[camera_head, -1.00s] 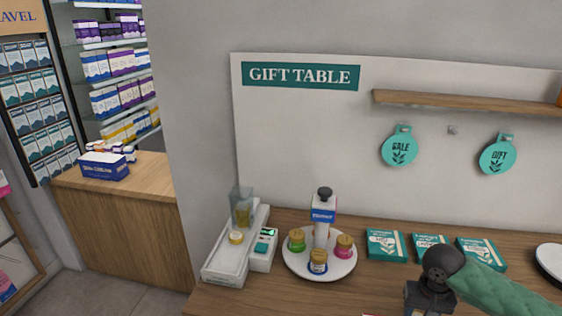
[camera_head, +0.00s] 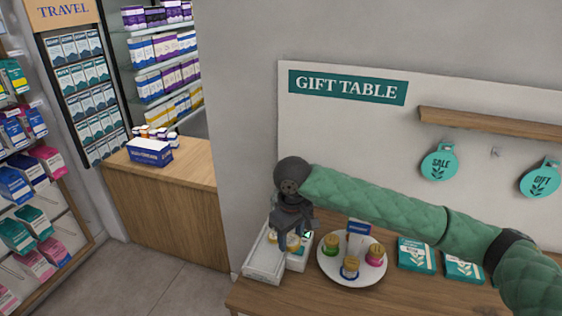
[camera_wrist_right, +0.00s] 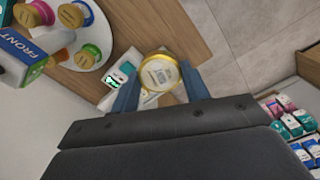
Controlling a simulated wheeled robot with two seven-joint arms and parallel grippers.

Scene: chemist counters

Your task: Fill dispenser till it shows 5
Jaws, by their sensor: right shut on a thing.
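The white dispenser (camera_head: 262,266) stands at the left end of the gift table. Its small green display (camera_head: 307,234) also shows in the right wrist view (camera_wrist_right: 124,73); the number is too small to read. My right gripper (camera_head: 289,243) is over the dispenser and hides its clear upper part. My left gripper is not in view.
Teal boxes (camera_head: 417,255) lie farther right. Floor (camera_head: 200,265) is open on the left.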

